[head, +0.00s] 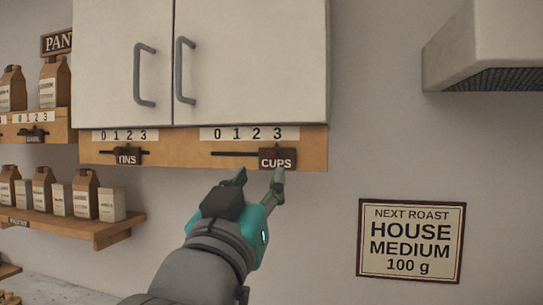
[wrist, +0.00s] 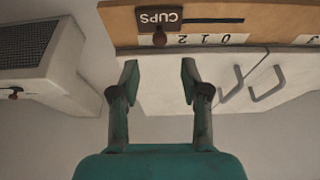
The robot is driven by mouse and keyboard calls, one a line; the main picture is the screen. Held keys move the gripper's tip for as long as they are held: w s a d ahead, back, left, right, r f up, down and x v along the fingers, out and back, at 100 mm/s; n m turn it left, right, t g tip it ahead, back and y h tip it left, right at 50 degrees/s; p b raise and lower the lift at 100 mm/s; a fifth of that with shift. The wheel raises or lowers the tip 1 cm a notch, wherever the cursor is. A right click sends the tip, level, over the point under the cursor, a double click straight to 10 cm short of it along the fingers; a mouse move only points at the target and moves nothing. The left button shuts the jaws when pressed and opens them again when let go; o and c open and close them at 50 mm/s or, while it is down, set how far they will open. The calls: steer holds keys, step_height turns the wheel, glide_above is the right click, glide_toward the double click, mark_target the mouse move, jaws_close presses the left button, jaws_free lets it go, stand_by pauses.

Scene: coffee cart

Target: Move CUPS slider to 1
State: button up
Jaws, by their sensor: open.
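The CUPS slider (head: 277,158) is a dark brown block with white letters on a wooden rail (head: 315,145) under the white cabinet. It stands at the 3 end of its 0 to 3 scale (head: 249,133), with the dark slot running left from it. It also shows upside down at the top of the wrist view (wrist: 158,17), with a brown knob below its label. My gripper (head: 258,178) is open and empty, just below the slider in the head view. In the wrist view my gripper's two fingers (wrist: 158,75) are apart, with the slider beyond them.
The cabinet (head: 255,60) with two handles is above. Shelves of bags (head: 85,190) are at left, a hood (head: 485,50) at upper right. The wall below right holds a roast sign (head: 410,241).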

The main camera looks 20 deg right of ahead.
mark_target(272, 154)
steer(key=x, duration=0.8)
steer(key=shift+w+d+r, duration=0.1)
steer(key=shift+w+d, duration=0.1)
jaws_close()
